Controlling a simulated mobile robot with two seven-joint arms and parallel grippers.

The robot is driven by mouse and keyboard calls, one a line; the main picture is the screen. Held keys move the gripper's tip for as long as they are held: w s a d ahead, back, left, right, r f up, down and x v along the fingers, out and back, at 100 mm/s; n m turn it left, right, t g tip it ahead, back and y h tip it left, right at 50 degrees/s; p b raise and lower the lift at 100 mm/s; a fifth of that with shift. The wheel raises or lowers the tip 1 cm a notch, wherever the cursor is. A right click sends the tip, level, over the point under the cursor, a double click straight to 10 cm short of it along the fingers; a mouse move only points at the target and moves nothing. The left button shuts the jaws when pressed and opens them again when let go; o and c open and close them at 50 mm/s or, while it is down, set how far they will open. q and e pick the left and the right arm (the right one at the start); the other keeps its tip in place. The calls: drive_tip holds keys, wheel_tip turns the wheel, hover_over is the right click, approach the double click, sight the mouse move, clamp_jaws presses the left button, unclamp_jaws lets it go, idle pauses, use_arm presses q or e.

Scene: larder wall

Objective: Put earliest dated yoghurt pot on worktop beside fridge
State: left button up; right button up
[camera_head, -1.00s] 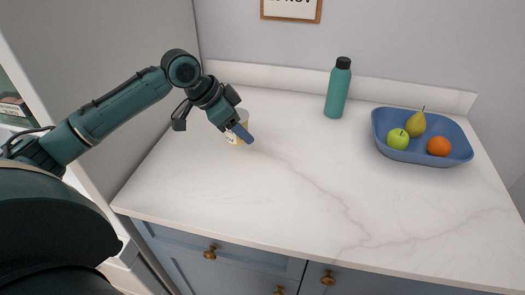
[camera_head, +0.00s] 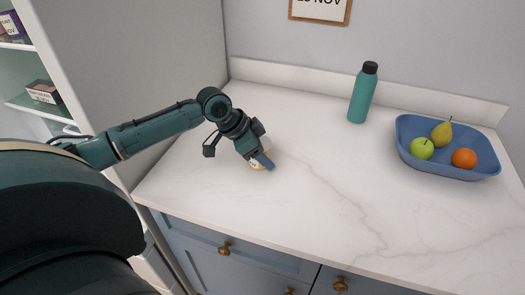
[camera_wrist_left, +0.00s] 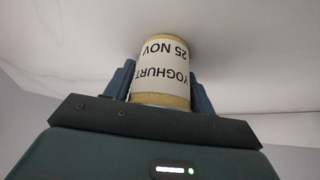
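A yoghurt pot (camera_head: 256,166) with a pale label is in my left gripper (camera_head: 262,161), over the left part of the white worktop (camera_head: 310,205). In the left wrist view the pot (camera_wrist_left: 164,72) shows between the two blue fingers, and its upside-down label reads "YOGHURT 25 NOV". The fingers are against its sides. The pot is low over the worktop; I cannot tell whether its base touches it. The gripper hides much of the pot in the head view. My right gripper is out of view.
A teal bottle (camera_head: 362,95) and a blue tray (camera_head: 445,172) with a pear, an apple and an orange stand at the back and right. Open shelves with a carton (camera_head: 43,91) are at far left, beyond a grey panel (camera_head: 135,80). The worktop's middle is clear.

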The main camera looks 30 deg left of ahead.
use_arm(q)
drive_tip(key=o, duration=0.4)
drive_tip(key=shift+c, duration=0.2)
drive_tip(key=shift+r, duration=0.15)
drive_tip(key=shift+p+v, duration=0.9)
drive_tip(key=shift+p, duration=0.05)
drive_tip(key=p+v, duration=0.3)
drive_tip(key=shift+r, duration=0.25)
drive_tip(key=shift+s+a+r, duration=0.2)
drive_tip(key=shift+a+r, duration=0.05)
drive_tip(key=shift+s+a+r, duration=0.25)
drive_tip(key=shift+s+r, duration=0.05)
drive_tip(key=shift+r, duration=0.3)
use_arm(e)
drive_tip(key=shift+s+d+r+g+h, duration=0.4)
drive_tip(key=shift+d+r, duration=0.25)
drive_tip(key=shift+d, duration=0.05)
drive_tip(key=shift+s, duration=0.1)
